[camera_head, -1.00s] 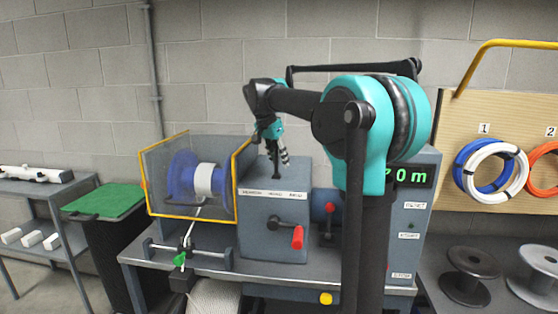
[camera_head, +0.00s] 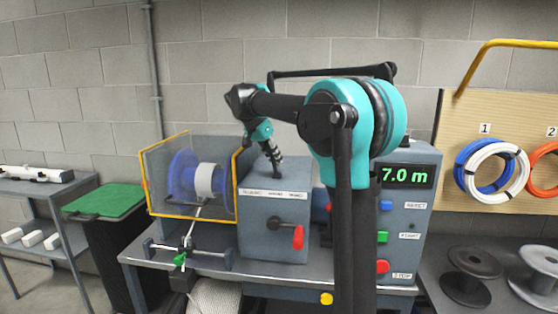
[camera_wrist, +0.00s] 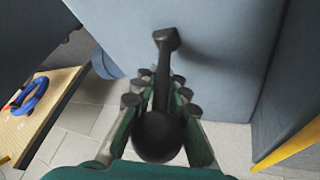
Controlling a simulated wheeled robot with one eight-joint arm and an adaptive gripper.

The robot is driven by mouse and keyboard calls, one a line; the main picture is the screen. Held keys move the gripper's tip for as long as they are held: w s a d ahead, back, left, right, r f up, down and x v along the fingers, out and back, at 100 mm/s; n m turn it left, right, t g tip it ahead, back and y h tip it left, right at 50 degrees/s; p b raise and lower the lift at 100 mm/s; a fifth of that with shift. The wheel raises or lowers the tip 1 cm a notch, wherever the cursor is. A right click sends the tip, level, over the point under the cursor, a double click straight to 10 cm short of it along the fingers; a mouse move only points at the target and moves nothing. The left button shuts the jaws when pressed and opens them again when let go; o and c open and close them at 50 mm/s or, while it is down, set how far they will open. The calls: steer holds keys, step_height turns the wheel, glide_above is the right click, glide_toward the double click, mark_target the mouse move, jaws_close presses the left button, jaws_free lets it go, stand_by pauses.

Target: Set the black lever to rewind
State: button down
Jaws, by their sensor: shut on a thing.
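The black lever (camera_head: 277,172) stands on top of the grey machine housing (camera_head: 260,228) and leans to the left, toward my gripper. My gripper (camera_head: 272,153) is shut on the lever from above. In the wrist view the lever's round black knob (camera_wrist: 157,137) sits between my fingers, and its shaft runs to a small base on the housing. Three white labels (camera_head: 275,195) run along the housing's upper front edge; their words are too small to read surely.
A red-handled crank (camera_head: 298,237) is on the housing front. A blue reel (camera_head: 184,172) stands in a yellow-edged guard at left. The display (camera_head: 405,175) reads 7.0 m, above green and red buttons. Coils (camera_head: 488,170) hang on a board at right.

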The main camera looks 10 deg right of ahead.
steer(key=h, duration=0.1)
steer(key=a+h, duration=0.1)
steer(key=shift+w+a+f+n+g+h, duration=0.15)
steer(key=shift+w+a+n+g+h, duration=0.15)
steer(key=shift+g+h, duration=0.1)
steer(key=c, duration=1.6)
jaws_free()
steer(key=shift+o, duration=0.2)
steer(key=v, duration=1.2)
steer(key=shift+s, duration=0.1)
steer(key=shift+c, duration=0.3)
